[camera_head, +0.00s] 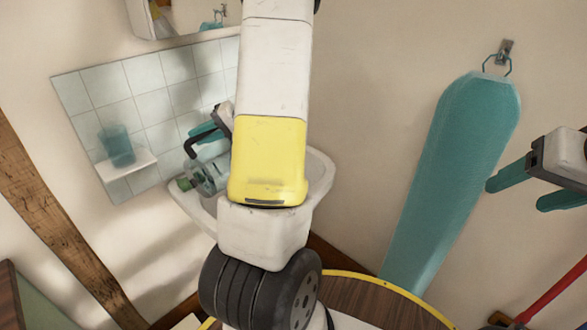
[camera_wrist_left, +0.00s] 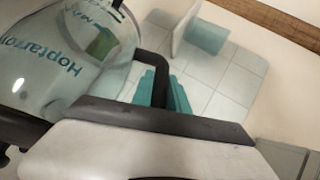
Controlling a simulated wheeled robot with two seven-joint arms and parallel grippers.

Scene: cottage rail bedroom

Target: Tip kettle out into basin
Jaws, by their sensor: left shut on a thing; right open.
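The kettle (camera_head: 208,176) is clear glass with a black handle and greenish parts. It is over the left side of the white basin (camera_head: 321,172) and looks tilted; I cannot tell whether it touches the rim. My left gripper (camera_head: 203,132) is shut on its black handle, above the body. In the left wrist view the glass kettle (camera_wrist_left: 70,50) shows printed lettering, and the teal fingers of my left gripper (camera_wrist_left: 167,92) meet the handle. My own arm hides much of the basin. Liquid cannot be made out clearly. My right gripper (camera_head: 525,190) is open and empty at the far right.
A teal cup (camera_head: 117,146) stands on a small white shelf (camera_head: 128,164) on the tiled wall left of the basin. A mirror (camera_head: 190,18) hangs above. A teal ironing board (camera_head: 455,160) hangs on the wall at right. A round wooden table (camera_head: 365,303) is below.

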